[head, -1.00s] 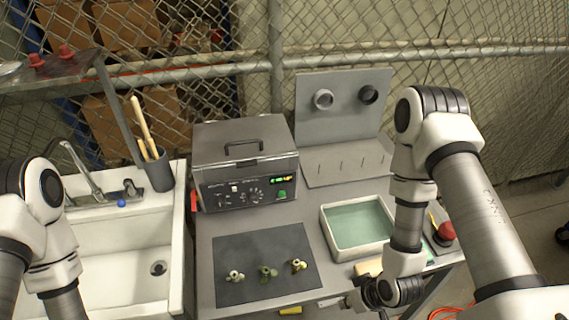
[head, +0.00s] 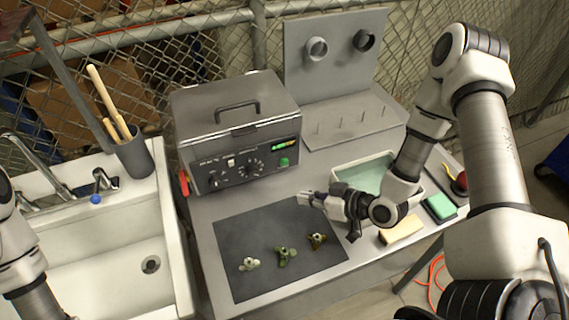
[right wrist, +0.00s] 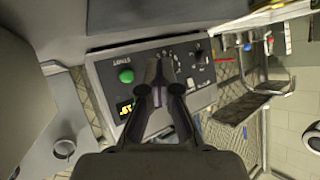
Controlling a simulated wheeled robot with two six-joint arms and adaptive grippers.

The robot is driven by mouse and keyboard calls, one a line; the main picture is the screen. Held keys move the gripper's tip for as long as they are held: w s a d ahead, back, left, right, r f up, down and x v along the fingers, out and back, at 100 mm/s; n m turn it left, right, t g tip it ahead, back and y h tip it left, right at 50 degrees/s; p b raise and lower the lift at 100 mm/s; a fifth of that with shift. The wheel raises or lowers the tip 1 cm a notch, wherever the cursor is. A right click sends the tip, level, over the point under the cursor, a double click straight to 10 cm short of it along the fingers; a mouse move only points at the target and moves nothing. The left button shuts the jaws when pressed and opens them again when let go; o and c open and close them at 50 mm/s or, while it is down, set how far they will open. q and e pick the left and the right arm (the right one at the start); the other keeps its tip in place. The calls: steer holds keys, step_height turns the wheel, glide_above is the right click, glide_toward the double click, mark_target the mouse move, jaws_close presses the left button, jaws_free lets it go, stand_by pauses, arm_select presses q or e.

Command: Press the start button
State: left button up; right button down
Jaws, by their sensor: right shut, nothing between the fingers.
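The start button is a green round button (head: 284,162) on the front panel of a grey lidded machine (head: 213,107), below a lit green display. In the right wrist view the green button (right wrist: 126,75) is left of my fingertips, on the dark panel. My right gripper (head: 305,199) is shut and empty, in front of the machine over the back right of the dark mat. It also shows in the right wrist view (right wrist: 160,68), pointing toward the panel. It looks apart from the button. My left arm shows at the left edge, but its gripper is out of view.
Several small fittings lie on the dark mat (head: 240,226). A tray with green liquid (head: 365,174), a tan block (head: 401,230), a green block (head: 440,207) and a red stop button (head: 461,181) are at right. A sink (head: 122,245) is at left.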

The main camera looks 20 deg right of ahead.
mark_target(284, 162)
steer(key=w+b, duration=0.2)
steer(key=w, duration=0.6)
steer(key=shift+w+f, duration=0.15)
steer(key=shift+w, duration=0.2)
steer(key=shift+w+d, duration=0.1)
steer(key=shift+w, duration=0.1)
steer(key=shift+s, duration=0.1)
stand_by(0.7)
steer(key=shift+w, duration=0.5)
steer(key=shift+w+d+b, duration=0.1)
steer(key=shift+w+b, duration=0.25)
steer(key=shift+w, duration=0.1)
stand_by(0.4)
steer(key=shift+s, duration=0.9)
